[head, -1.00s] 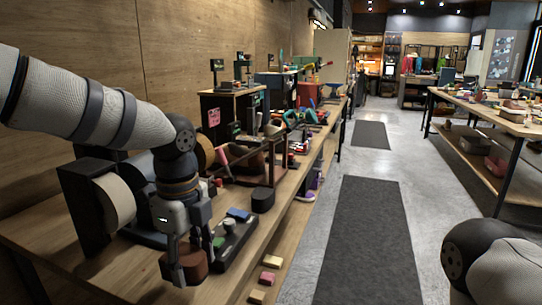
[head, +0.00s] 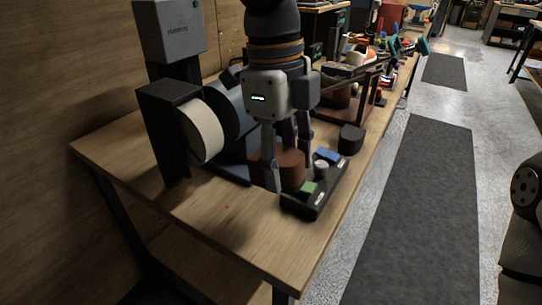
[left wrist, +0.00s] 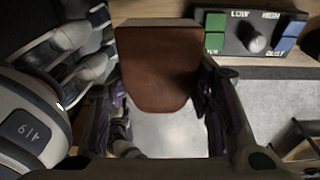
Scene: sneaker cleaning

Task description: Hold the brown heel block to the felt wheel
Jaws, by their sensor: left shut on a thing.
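The brown heel block (head: 291,172) is between the fingers of my left gripper (head: 286,166), which is shut on it. In the left wrist view the block (left wrist: 158,72) shows its flat brown face, with a finger on each side. The block is low over the bench, just left of the control box. I cannot tell whether it touches the wood. The felt wheel (head: 205,134), a pale cream disc, is to the left of the block, apart from it. My right gripper is out of view.
The black control box (head: 320,194) has a green button, a blue button and a knob; it also shows in the left wrist view (left wrist: 247,40). A darker wheel (head: 233,108) stands behind the felt wheel. The wooden bench (head: 215,212) is bare in front.

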